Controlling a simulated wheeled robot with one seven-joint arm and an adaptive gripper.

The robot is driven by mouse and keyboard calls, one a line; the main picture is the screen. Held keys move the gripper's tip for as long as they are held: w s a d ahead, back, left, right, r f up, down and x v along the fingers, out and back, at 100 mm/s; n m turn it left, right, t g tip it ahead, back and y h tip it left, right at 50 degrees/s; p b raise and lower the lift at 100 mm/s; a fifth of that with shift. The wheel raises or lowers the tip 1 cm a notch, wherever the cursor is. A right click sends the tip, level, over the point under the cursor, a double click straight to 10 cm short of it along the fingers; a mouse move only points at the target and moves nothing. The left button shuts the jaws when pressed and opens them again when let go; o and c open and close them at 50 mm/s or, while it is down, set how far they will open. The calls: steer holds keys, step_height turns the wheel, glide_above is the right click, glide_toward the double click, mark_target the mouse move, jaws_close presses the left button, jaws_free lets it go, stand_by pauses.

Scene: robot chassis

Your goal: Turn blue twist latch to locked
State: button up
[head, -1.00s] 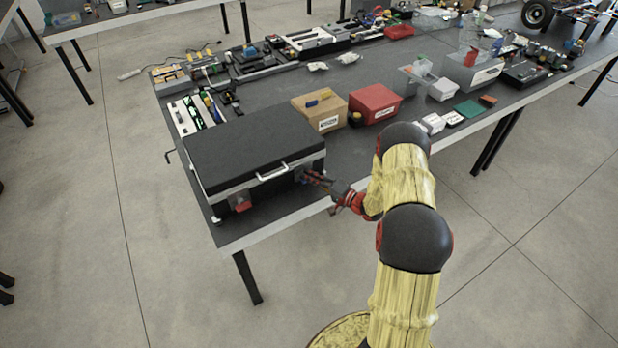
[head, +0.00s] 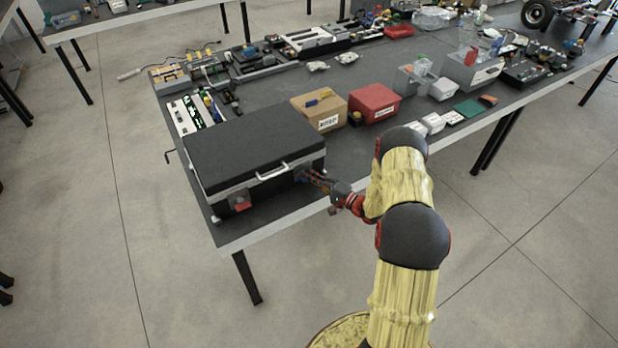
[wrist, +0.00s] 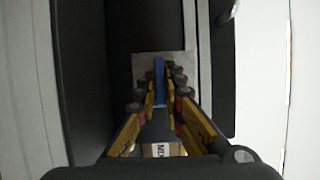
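The black case (head: 256,148) with a silver rim stands shut at the near left corner of the table. The blue twist latch (wrist: 158,76) sits on a light metal plate (wrist: 178,65) on the case; in the wrist view its bar points straight along the picture. My gripper (wrist: 160,98) has its fingers close on both sides of the bar, with little or no gap showing. In the head view my gripper (head: 316,180) reaches the right part of the case's front, and the latch is barely visible there. A red latch (head: 243,201) shows further left on the same front.
A cardboard box (head: 318,112) and a red bin (head: 374,103) stand behind, to the right. The table's front edge is just below my gripper.

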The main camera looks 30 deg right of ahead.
steer(key=o, duration=0.4)
steer(key=v, duration=1.2)
steer(key=shift+f, duration=0.1)
stand_by(0.4)
